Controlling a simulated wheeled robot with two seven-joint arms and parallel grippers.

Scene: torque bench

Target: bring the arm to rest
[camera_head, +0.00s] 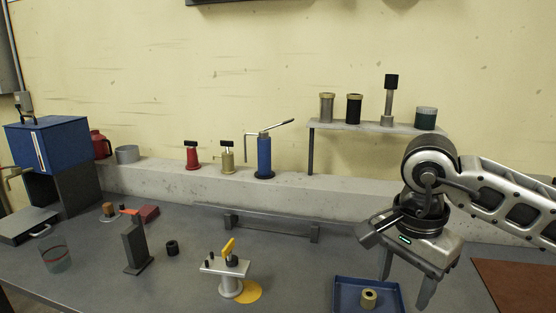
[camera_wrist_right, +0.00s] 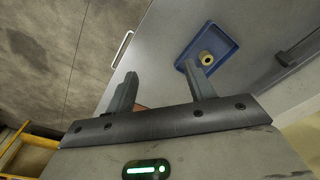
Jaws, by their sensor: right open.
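My right arm (camera_head: 505,200) comes in from the right side of the head view. Its gripper (camera_head: 404,290) hangs over the bench just right of the blue tray, fingers pointing down. The two fingers are apart with nothing between them; the right wrist view also shows the open gripper (camera_wrist_right: 160,85). The blue tray (camera_head: 341,291) holds a brass ring-shaped piece (camera_head: 368,298). In the right wrist view the tray (camera_wrist_right: 226,42) and brass piece (camera_wrist_right: 206,58) lie beyond the fingertips, apart from them. My left gripper is in neither view.
A small metal stand with a yellow lever (camera_head: 229,268) is left of the tray. A dark upright block (camera_head: 135,248) and black ring (camera_head: 172,248) stand farther left. A shelf (camera_head: 375,127) with several cylinders is behind my right arm. A brown mat (camera_head: 510,283) lies at right.

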